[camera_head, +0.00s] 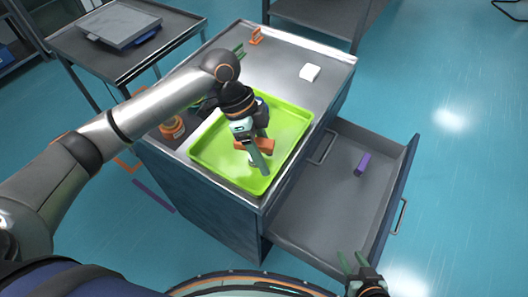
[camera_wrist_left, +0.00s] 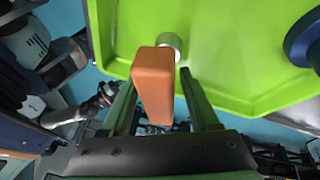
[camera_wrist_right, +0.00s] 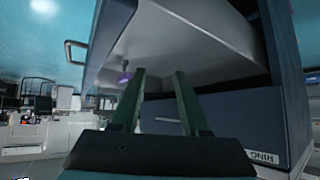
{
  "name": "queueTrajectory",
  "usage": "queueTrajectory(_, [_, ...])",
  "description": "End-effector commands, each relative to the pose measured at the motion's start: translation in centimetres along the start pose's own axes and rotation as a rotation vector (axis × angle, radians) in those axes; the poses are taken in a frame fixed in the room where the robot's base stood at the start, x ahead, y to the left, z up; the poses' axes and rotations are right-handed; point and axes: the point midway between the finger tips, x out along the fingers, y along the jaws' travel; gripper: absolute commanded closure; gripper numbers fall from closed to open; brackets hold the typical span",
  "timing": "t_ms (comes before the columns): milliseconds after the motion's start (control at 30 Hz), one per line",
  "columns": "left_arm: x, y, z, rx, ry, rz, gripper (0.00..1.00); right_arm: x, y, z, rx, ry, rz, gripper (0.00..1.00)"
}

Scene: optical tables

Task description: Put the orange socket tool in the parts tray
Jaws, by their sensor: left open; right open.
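The orange socket tool shows as an orange bar (camera_head: 262,145) at the green parts tray (camera_head: 222,172), in its front half. In the left wrist view its orange handle (camera_wrist_left: 153,82) points toward me, with a silver socket end (camera_wrist_left: 170,42) against the green tray floor. My left gripper (camera_head: 260,160) is over the tray with its fingers open around the handle, nearer the left finger. I cannot tell whether they touch it. My right gripper (camera_head: 354,262) is open and empty, low by the drawer; its fingers (camera_wrist_right: 160,95) also show in the right wrist view.
A dark blue round thing (camera_wrist_left: 304,44) is at the tray. The cabinet top holds a white block (camera_head: 310,72), a small orange piece (camera_head: 256,36) and an orange round part (camera_head: 172,128). The open drawer (camera_head: 325,215) holds a purple piece (camera_head: 362,164). A side cart (camera_head: 75,45) stands at left.

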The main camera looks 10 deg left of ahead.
Motion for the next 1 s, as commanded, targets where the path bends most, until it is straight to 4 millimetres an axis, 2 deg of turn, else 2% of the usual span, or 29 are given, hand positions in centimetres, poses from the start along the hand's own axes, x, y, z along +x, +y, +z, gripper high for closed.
queueTrajectory(133, [-0.4, 0.0, -0.2, 0.002, 0.001, -0.002, 0.39, 0.1, 0.0, 0.1, 0.000, 0.000, 0.000, 0.55])
queueTrajectory(267, [-2.2, 0.0, -0.1, 0.000, 0.000, -0.004, 0.39, 0.0, 0.0, 0.0, 0.000, 0.000, 0.000, 0.55])
queueTrajectory(500, [-7.5, -0.1, -0.1, -0.001, 0.000, -0.005, 0.39, -0.2, 0.0, -0.2, 0.000, 0.000, 0.000, 0.55])
queueTrajectory(700, [-10.8, 0.0, -0.2, 0.000, 0.001, -0.002, 0.39, -0.2, 0.0, -0.3, 0.000, 0.000, 0.000, 0.55])
queueTrajectory(833, [-12.0, 0.0, -0.2, 0.000, 0.000, 0.000, 0.39, -0.3, 0.0, -0.3, 0.000, 0.000, 0.000, 0.55])
queueTrajectory(1000, [-12.3, 0.1, -0.1, 0.000, 0.001, 0.001, 0.39, -0.3, 0.0, -0.3, 0.000, 0.000, 0.000, 0.55])
